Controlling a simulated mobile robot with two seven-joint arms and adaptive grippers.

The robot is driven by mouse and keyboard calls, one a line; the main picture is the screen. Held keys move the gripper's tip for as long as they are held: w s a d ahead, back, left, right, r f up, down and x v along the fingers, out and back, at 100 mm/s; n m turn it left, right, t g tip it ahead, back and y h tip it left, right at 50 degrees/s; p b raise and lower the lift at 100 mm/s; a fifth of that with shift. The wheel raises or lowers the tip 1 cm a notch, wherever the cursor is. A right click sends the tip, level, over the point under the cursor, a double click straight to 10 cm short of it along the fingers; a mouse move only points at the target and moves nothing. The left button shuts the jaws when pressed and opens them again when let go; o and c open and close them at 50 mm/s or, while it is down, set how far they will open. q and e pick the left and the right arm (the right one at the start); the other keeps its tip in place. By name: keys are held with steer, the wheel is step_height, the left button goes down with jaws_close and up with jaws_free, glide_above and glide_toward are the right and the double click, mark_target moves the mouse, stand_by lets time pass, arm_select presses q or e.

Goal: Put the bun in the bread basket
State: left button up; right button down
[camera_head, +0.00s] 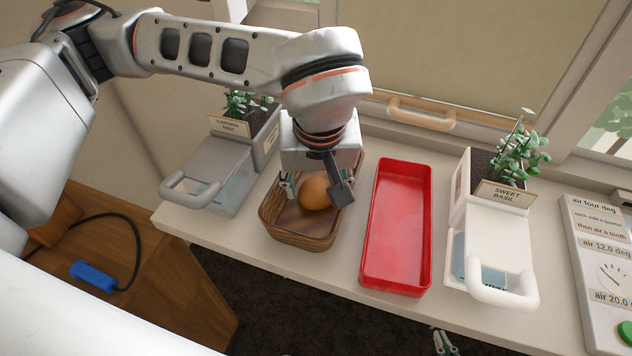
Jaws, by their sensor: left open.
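The round golden-brown bun (315,194) is within the outline of the brown woven bread basket (300,240) on the counter. It appears to sit low inside the basket, but I cannot tell whether it touches the bottom. My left gripper (316,188) is directly over the basket, pointing down and open, with one finger on each side of the bun. Its wrist and palm hide the back of the basket and part of the bun. Only a small tip of my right gripper (442,343) shows at the bottom edge, below the counter front; its jaws are unclear.
A red tray (368,280), empty, stands just right of the basket. Planters with handles stand at left (217,160) and right (500,235), the right one labelled sweet basil. A panel with a green button (626,330) is at far right.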

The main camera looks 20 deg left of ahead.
arm_select(q)
steer(key=v, duration=1.2)
steer(key=shift+p, duration=0.4)
